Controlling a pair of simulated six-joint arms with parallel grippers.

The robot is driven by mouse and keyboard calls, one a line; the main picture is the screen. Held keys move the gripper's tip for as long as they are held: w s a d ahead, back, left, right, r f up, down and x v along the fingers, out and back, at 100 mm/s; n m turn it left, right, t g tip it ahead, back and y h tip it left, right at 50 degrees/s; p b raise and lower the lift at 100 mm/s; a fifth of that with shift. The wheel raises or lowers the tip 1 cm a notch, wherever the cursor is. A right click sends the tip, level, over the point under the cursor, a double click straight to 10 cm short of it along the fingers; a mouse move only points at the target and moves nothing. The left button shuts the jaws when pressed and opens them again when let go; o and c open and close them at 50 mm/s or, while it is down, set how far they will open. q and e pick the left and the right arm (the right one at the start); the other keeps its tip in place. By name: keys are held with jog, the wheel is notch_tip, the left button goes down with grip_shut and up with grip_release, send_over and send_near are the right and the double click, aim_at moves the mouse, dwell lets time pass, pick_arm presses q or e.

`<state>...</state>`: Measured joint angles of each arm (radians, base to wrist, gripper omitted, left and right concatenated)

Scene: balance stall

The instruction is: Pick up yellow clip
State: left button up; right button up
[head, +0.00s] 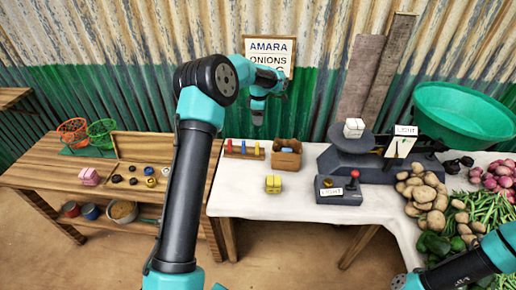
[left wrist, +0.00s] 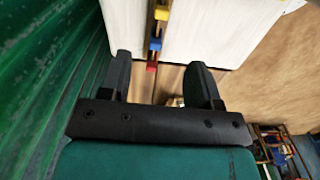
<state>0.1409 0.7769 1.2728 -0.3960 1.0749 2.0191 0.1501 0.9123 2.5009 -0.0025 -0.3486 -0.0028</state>
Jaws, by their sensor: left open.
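The yellow clip (head: 257,148) is at the right end of a wooden strip (head: 243,155) on the white table, in line with a blue clip (head: 243,147) and a red clip (head: 229,146). In the left wrist view the yellow clip (left wrist: 162,14) is at the top, farthest from my jaws, with the blue clip (left wrist: 155,44) and red clip (left wrist: 151,66) nearer. My left gripper (head: 258,118) is above and behind the strip, apart from the clips. Its two fingers (left wrist: 159,62) are open and empty.
A wooden box (head: 287,158) stands right of the strip, with a yellow block (head: 273,184) in front. A scale (head: 350,165) and a control box with a red knob (head: 338,189) are farther right. The corrugated wall is close behind the table.

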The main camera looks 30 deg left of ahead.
aim_at(257, 143)
pick_arm(q)
notch_tip(257, 143, down, 12)
jog(key=shift+f, duration=0.15)
dwell(0.4)
jog(key=shift+s+a+f, duration=0.15)
jog(key=shift+f, duration=1.15)
jog(key=shift+s+a+f, duration=0.1)
jog(key=shift+s+f, duration=0.05)
jog(key=shift+f, duration=1.1)
jog(key=c, duration=1)
jog(key=shift+r, duration=0.1)
